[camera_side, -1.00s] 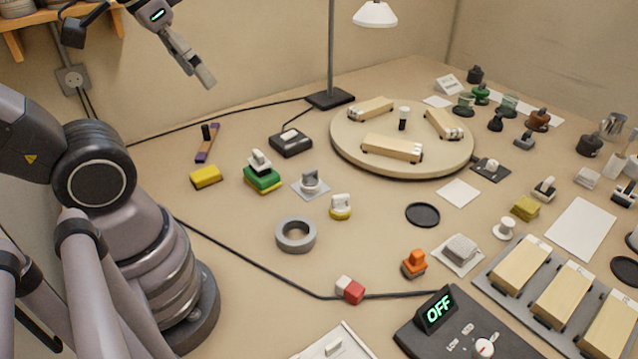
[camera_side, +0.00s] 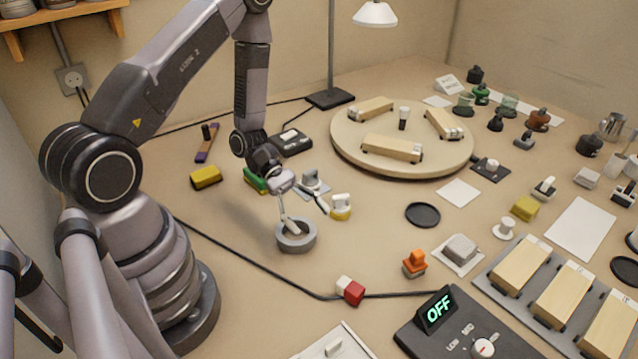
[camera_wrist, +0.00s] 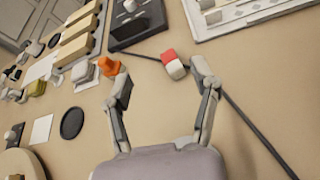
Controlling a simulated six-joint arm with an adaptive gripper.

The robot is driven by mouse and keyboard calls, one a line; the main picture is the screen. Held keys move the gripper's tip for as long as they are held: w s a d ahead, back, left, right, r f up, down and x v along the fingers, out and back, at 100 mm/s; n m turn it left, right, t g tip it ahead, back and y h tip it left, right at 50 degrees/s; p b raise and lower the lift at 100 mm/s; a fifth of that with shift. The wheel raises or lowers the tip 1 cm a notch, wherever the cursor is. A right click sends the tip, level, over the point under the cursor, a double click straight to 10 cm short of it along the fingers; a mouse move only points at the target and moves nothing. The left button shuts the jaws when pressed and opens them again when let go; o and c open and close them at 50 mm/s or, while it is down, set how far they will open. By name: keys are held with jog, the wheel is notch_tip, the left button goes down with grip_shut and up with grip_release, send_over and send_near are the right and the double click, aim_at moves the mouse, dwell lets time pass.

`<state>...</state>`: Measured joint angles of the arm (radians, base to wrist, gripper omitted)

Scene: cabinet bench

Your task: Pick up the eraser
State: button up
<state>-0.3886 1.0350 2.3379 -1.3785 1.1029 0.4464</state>
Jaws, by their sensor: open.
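The eraser, a small block with a red part and a white part (camera_side: 350,290), lies on the bench in the side view, beside a black cable. It also shows in the wrist view (camera_wrist: 173,63), between and beyond the fingertips, nearer the right one. My gripper (camera_side: 306,212) is open and empty, tilted, above the bench near the grey ring. It is up and to the left of the eraser in the side view, clearly apart from it. Both open fingers show in the wrist view (camera_wrist: 160,78).
A grey tape-like ring (camera_side: 296,236) stands under my gripper. An orange stamp-like piece (camera_side: 414,262) is right of the eraser. A dark control box reading OFF (camera_side: 450,325) and a white tray (camera_side: 335,345) lie in front. Bench left of the eraser is clear except for the cable.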

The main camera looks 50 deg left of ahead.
aim_at(347, 283)
jog(key=f+n, duration=0.1)
jog(key=f, duration=0.1)
jog(key=f+n+t, duration=0.1)
jog(key=f, duration=0.1)
jog(key=s+f+n, duration=0.1)
jog(key=f, duration=0.1)
jog(key=shift+a+f+n+t, duration=0.1)
jog(key=shift+f+n+t, duration=0.15)
jog(key=shift+n+t, duration=0.15)
jog(key=shift+d+f, duration=0.2)
jog(key=shift+f, duration=0.1)
jog(key=x, duration=0.7)
jog(key=shift+w+d, duration=0.1)
jog(key=shift+x, duration=3.05)
jog(key=shift+w+r, duration=0.1)
jog(key=shift+r, duration=0.05)
grip_shut()
